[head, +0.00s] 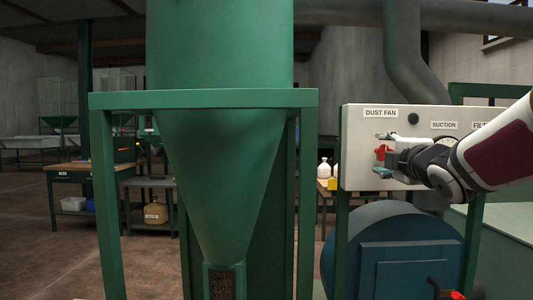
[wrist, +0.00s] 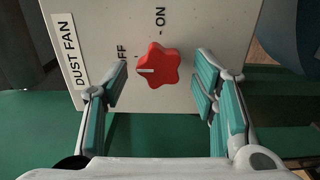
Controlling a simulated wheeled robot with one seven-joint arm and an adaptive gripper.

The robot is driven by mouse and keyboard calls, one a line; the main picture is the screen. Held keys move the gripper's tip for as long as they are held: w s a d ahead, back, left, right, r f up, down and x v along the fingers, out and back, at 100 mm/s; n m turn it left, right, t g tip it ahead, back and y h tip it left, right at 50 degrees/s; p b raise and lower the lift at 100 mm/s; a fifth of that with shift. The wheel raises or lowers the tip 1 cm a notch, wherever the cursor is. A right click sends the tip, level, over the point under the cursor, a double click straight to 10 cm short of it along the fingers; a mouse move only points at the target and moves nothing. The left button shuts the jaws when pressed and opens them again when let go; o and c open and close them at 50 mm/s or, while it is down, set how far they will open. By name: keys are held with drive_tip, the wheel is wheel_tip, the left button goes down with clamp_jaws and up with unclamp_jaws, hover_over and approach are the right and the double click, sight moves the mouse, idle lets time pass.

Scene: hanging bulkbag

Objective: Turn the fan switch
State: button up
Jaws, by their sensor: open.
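The fan switch is a red star-shaped knob (wrist: 158,66) on a pale panel (wrist: 200,22) labelled DUST FAN. In the wrist view, the OFF and ON marks are beside the knob, and its white pointer line lies toward OFF. The knob also shows in the head view (head: 381,152), on the panel's left part (head: 360,135). My gripper (wrist: 161,82) is open, with one finger on each side of the knob and clear gaps to it. In the head view, my gripper (head: 383,154) is at the panel's front, its fingers above and below the knob.
A dark round button (head: 413,118) and SUCTION and FILTER labels are on the panel to the right. A green hopper (head: 225,150) in a green frame (head: 105,200) stands left. A blue fan housing (head: 400,255) is below the panel. Workbenches (head: 65,172) stand at the back left.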

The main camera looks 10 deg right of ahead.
drive_tip(key=v, duration=1.1)
drive_tip(key=s+a+f+m+g+y, duration=0.1)
drive_tip(key=s+a+f+m+g, duration=0.35)
drive_tip(key=f, duration=0.45)
drive_tip(key=s+a+f+m+g, duration=0.4)
drive_tip(key=s+f+m+g, duration=0.15)
drive_tip(key=f, duration=0.35)
drive_tip(key=s+a+f+m+g+y, duration=0.2)
drive_tip(key=s+a+f+g, duration=0.15)
drive_tip(key=s+a, duration=0.35)
drive_tip(key=s+a+f+m+g+y, duration=0.25)
drive_tip(key=s+a+f, duration=0.2)
drive_tip(key=s, duration=0.35)
wheel_tip(320, 180, up, 25)
drive_tip(key=s+t+p, duration=0.1)
drive_tip(key=t+p, duration=0.1)
drive_tip(key=p, duration=2.1)
drive_tip(key=shift+s+a+t+p, duration=0.25)
drive_tip(key=shift+s+t+p, duration=0.05)
drive_tip(key=shift+t, duration=0.1)
drive_tip(key=shift+r+m+h, duration=0.1)
drive_tip(key=shift+m+h, duration=0.15)
